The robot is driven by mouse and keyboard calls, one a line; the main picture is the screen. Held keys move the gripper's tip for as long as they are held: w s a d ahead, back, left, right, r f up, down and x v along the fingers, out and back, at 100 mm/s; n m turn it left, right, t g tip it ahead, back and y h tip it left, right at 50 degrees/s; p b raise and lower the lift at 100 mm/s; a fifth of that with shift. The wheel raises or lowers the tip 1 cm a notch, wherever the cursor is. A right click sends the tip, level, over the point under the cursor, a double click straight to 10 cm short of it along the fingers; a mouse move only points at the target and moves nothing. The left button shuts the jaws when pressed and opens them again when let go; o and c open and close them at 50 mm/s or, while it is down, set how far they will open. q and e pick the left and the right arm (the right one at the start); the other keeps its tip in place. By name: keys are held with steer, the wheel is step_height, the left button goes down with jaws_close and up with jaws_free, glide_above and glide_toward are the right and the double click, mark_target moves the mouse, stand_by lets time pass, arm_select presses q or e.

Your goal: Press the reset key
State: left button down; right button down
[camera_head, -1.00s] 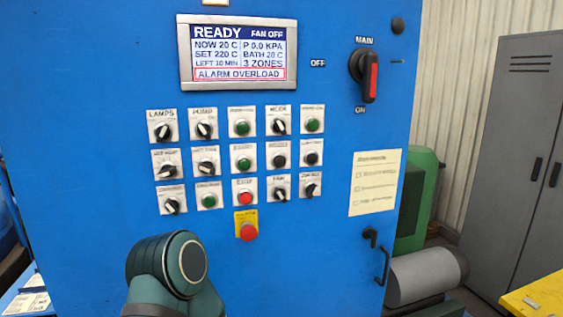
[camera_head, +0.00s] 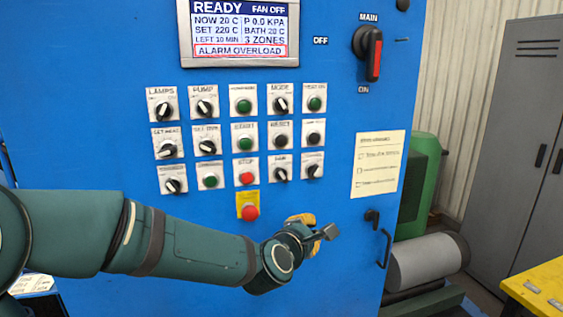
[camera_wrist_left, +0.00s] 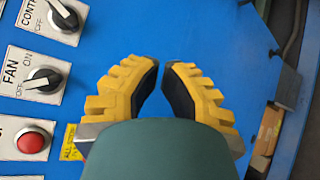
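The reset key is a round black button (camera_head: 281,140) on a white plate marked RESET, in the middle row of the blue control panel (camera_head: 340,95). It stands proud of its plate and nothing covers it in the head view. My left gripper (camera_head: 318,230) is in front of the panel, below and slightly right of the key, apart from it. In the left wrist view, the yellow fingers (camera_wrist_left: 164,66) have their tips almost together, with only a thin gap and nothing between them. The reset key is outside that view. My right gripper is not in view.
Around the key are a green button (camera_head: 245,144), a red STOP button (camera_head: 246,178), a FAN knob (camera_head: 281,174) and another black button (camera_head: 314,138). A red button on a yellow plate (camera_head: 249,212) is left of the gripper. A handle (camera_head: 385,248) sticks out at right.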

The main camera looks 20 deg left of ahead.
mark_target(281, 141)
arm_select(q)
steer(key=s+r+n+t, duration=0.1)
steer(key=r+n+t, duration=0.1)
steer(key=r, duration=0.6)
steer(key=s+r+n+t+y, duration=0.1)
steer(key=s+r+n+t, duration=0.1)
steer(key=r+n, duration=0.3)
step_height(281, 141, up, 4)
steer(key=shift+s+r, duration=0.1)
steer(key=shift+s, duration=0.2)
steer(key=shift+w, duration=0.1)
steer(key=shift+w+a, duration=0.8)
steer(key=shift+w, duration=0.4)
steer(key=shift+w+a, duration=0.8)
steer(key=shift+w, duration=0.35)
steer(key=shift+w+a, duration=0.8)
steer(key=shift+w, duration=0.4)
steer(key=shift+w+a+f+b, duration=0.2)
steer(key=shift+w+b, duration=0.15)
steer(key=shift+b, duration=0.15)
